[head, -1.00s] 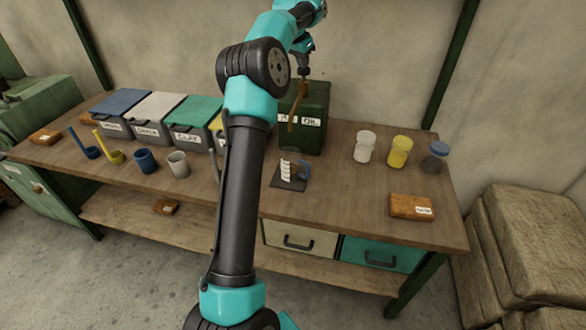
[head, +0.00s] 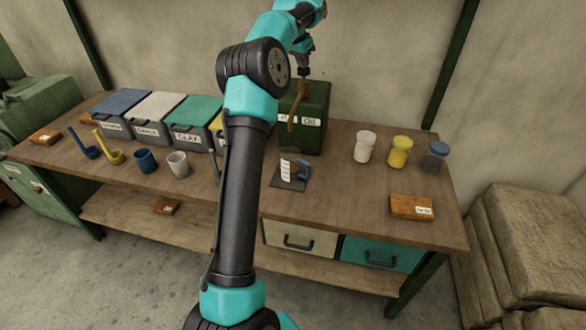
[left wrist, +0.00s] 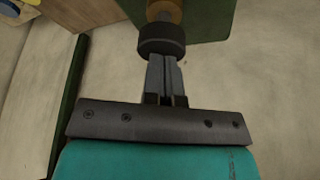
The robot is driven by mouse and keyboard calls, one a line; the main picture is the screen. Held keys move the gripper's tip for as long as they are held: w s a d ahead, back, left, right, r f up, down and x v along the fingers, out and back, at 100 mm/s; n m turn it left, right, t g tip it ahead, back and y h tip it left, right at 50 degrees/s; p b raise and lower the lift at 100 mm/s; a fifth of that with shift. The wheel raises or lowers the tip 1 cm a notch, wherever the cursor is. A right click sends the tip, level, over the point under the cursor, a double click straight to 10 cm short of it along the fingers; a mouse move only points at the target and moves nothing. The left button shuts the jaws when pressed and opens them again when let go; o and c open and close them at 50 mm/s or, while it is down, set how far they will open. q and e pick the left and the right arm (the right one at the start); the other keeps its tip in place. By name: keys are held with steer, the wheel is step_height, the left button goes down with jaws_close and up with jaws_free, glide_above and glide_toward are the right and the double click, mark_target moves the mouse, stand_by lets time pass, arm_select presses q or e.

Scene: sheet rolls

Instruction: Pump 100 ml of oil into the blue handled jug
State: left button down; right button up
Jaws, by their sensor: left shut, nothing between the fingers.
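The jug (head: 287,169) with white graduation marks and a blue handle (head: 304,170) stands on a dark square plate (head: 287,186) in front of the oil container. The green oil container (head: 317,138) bears an OIL label. A wooden-coloured pump spout (head: 293,118) hangs down its front; its tip is above the jug. My left gripper (head: 304,70) is above the container, at the top of the pump. In the left wrist view its shut fingers (left wrist: 164,58) point at a black round knob (left wrist: 161,40), touching or nearly so. The oil level is not visible. My right gripper is not in view.
Bins with blue, white and green lids (head: 194,110) stand at the back left. Scoops and cups (head: 145,160) are in front of them. My arm hides part of the bench.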

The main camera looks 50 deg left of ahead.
arm_select(q)
steer(key=shift+r, duration=2)
